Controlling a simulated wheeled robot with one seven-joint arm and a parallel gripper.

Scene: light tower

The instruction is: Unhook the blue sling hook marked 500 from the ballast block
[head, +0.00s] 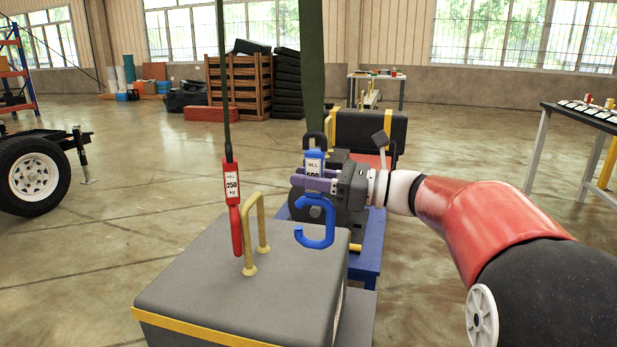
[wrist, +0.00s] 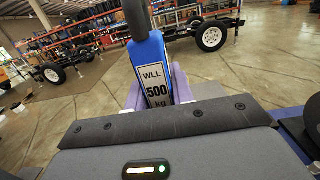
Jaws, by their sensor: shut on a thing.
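The blue sling hook (head: 316,238) marked 500 hangs upright from a wide green sling. Its label also shows in the wrist view (wrist: 156,84). My gripper (head: 316,184) is shut on its shank, with lilac fingers on both sides of the label. The grey ballast block (head: 215,275) has a yellow band and a yellow lifting handle (head: 263,222). The blue hook's curve is right of the handle, with a visible gap between them. A red hook (head: 233,190) marked 250 hangs at the handle's left leg; whether it passes through the handle is unclear.
A blue stand (head: 366,262) with dark machinery is behind the block, close to my gripper. A workbench (head: 575,118) stands at the right and a wheeled trailer (head: 38,175) at the left. Open floor lies left of the block.

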